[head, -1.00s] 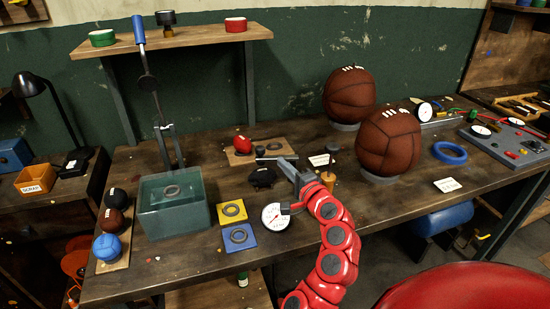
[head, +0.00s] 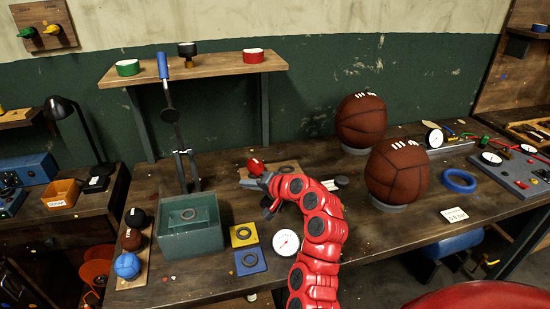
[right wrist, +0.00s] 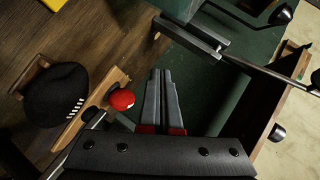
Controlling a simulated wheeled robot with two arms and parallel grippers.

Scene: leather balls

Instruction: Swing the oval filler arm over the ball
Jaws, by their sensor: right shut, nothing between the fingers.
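My right gripper (head: 247,183) is shut and empty, pointing left above the bench by the small red object (head: 256,166). In the right wrist view its two grey fingers (right wrist: 161,75) lie together. A black ball with white laces (right wrist: 50,98) rests by a wooden cradle (right wrist: 92,112) at the left of that view. A rounded red piece (right wrist: 122,99) sits just left of the fingers, apart from them in the picture. A thin metal rod (right wrist: 82,138) runs near it; I cannot tell for sure that this is the filler arm. In the head view my arm hides much of this spot. My left gripper is not in view.
A green open tank (head: 190,245) with a tall blue-handled lever (head: 170,110) stands left. Two brown balls (head: 361,118) (head: 398,170) stand on rings at the right. A dial gauge (head: 286,242) lies close to my forearm. A shelf (head: 215,66) hangs behind.

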